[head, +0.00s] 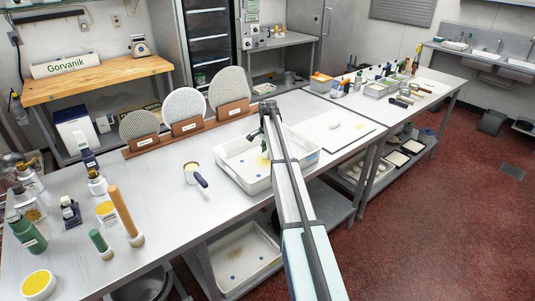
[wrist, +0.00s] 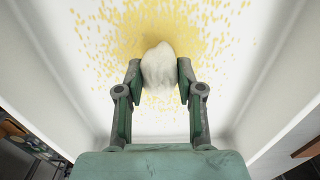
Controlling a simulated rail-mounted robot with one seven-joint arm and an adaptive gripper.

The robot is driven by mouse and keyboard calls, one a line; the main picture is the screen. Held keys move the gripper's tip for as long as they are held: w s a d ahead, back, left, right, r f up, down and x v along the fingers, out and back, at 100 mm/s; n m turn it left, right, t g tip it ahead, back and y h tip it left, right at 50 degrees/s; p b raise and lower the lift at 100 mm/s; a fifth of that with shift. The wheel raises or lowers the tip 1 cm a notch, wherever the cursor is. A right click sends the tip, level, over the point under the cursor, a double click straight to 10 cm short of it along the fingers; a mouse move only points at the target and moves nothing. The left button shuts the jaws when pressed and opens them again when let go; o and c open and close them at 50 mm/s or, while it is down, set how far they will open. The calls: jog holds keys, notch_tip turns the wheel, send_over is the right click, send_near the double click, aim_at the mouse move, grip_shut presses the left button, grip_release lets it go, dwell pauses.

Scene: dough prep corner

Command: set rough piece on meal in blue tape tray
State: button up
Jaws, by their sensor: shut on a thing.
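My gripper (wrist: 158,82) is shut on a pale, rough-looking dough piece (wrist: 159,65), which sits between the two fingertips in the wrist view. Yellow meal (wrist: 120,30) is scattered on the white tray floor around and beyond the piece. I cannot tell whether the piece touches the floor. In the head view my gripper reaches down into a white tray (head: 236,172) on the steel table, and my arm covers part of it. A small bluish patch shows on the tray's right end, too small to be sure it is tape. The piece is hardly visible there.
A white board (head: 338,128) lies to the right. Bottles and jars crowd the left end. Another tray (head: 247,257) sits on the lower shelf.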

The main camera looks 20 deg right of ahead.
jog(key=shift+f, duration=0.65)
jog(key=shift+f, duration=0.2)
jog(key=o, duration=1.1)
jog(key=shift+r, duration=0.1)
notch_tip(320, 180, up, 12)
jog(key=b, duration=0.3)
jog(key=shift+r, duration=0.15)
